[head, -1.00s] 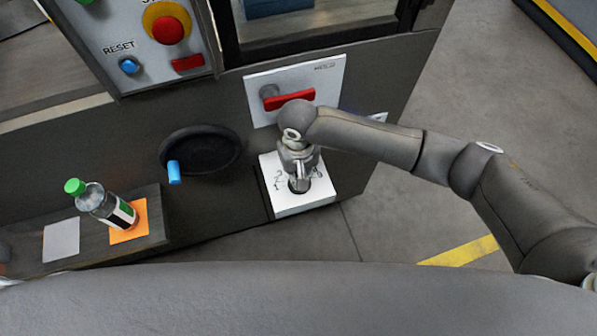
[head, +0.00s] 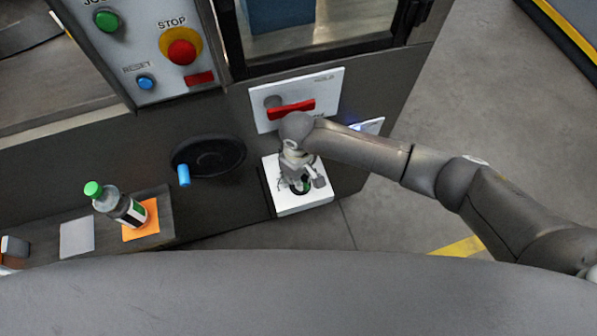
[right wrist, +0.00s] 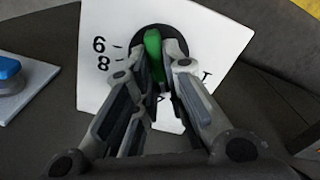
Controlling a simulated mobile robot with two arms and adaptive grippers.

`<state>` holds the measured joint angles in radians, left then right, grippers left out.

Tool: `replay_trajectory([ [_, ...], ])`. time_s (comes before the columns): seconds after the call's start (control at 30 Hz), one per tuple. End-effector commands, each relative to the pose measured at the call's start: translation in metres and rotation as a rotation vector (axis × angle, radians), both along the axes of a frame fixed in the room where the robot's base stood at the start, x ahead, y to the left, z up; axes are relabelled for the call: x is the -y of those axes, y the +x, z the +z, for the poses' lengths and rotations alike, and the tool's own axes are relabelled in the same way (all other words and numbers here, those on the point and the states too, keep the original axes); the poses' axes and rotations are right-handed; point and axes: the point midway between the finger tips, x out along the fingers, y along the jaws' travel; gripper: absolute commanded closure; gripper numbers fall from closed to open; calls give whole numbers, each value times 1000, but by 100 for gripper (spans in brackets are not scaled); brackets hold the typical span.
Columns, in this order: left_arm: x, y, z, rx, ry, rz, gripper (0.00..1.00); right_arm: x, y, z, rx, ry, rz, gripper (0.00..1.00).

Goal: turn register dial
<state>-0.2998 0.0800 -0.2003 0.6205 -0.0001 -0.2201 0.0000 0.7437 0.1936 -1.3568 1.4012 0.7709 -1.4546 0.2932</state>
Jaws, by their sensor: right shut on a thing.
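The register dial is a black round dial with a green grip (right wrist: 153,55) on a white plate (head: 306,205) with printed numbers. It is on the machine's front, below the red handle. My right gripper (head: 302,184) reaches down onto the dial and covers much of it in the head view. In the right wrist view the fingers of my right gripper (right wrist: 160,72) are shut on the green grip, one on each side. The digits 6 and 8 show to the left of the dial; other markings are partly hidden by the fingers. My left gripper is not in view.
A red handle (head: 291,110) on a white plate is just above my right wrist. A black handwheel with a blue knob (head: 184,176) is left of the dial. A green-capped bottle (head: 121,207) stands on a shelf. Buttons, including blue RESET (head: 146,82), are at upper left.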

Motion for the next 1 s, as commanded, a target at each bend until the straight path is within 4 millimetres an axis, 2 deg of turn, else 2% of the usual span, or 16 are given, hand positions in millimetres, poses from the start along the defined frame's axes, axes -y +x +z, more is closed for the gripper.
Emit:
replay_trajectory([
  [0.33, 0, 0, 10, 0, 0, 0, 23, -1, 0, 1, 1, 0, 125, 100],
  [0.8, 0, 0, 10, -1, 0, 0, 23, -1, 0, 0, 2, 1, 141, 100],
  [0.83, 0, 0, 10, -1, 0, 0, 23, -1, 0, 0, 2, 1, 141, 87],
  [1.0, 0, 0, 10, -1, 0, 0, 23, -1, 0, 0, 1, 0, 140, 67],
])
